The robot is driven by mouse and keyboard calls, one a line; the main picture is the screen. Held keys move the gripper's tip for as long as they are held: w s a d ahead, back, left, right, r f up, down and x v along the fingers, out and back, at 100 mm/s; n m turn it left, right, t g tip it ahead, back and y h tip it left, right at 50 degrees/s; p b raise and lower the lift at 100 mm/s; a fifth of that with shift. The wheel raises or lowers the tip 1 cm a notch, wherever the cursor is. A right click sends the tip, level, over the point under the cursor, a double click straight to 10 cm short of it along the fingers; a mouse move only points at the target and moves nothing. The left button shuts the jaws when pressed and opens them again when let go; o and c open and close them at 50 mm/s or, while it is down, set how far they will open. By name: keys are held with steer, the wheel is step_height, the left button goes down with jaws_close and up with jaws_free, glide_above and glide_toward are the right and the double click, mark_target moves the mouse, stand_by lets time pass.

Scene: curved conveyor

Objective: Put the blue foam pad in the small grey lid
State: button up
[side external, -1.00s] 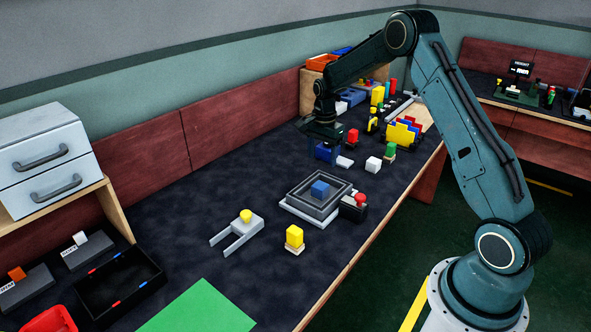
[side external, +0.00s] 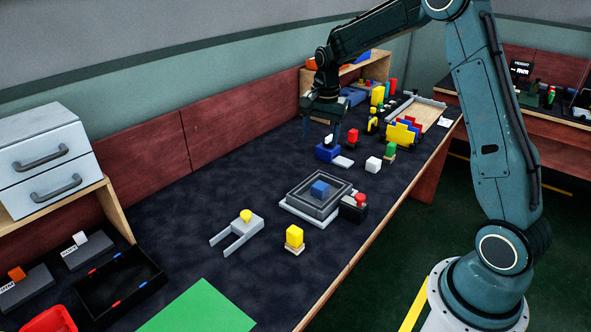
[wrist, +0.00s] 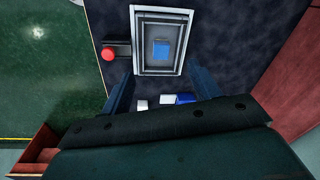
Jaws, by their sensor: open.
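A blue block (side external: 320,188), likely the foam pad, lies inside nested grey square frames (side external: 296,201) in the middle of the table. It also shows in the wrist view (wrist: 161,50), inside the grey frames (wrist: 140,22). I cannot tell which grey piece is the small lid; a small pale flat piece (side external: 344,161) lies beyond the frames. My gripper (side external: 322,136) is open, its fingers pointing down around or just above a dark blue box (side external: 328,153). In the wrist view, my gripper (wrist: 158,90) has its fingers apart, with the blue block beyond their tips.
A red button on a black base (side external: 354,207) stands right beside the frames. A white cube (side external: 373,164), a yellow block (side external: 294,237) and a grey fork-shaped holder (side external: 238,233) are near. A rack (side external: 404,131) stands farther back. The table's left-middle is clear.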

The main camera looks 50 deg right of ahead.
steer(key=s+a+r+n+t, duration=0.2)
steer(key=s+a+r+n, duration=0.4)
steer(key=s, duration=0.4)
steer(key=s+a+r+n+t, duration=0.1)
steer(key=s+a+r+n, duration=0.3)
steer(key=s+a+r, duration=0.45)
steer(key=s+a+f+n+t, duration=0.1)
steer(key=s+n, duration=0.3)
steer(key=s, duration=0.6)
steer(key=shift+a+f+n, duration=0.3)
steer(key=shift+a+f, duration=0.15)
steer(key=shift+f, duration=0.05)
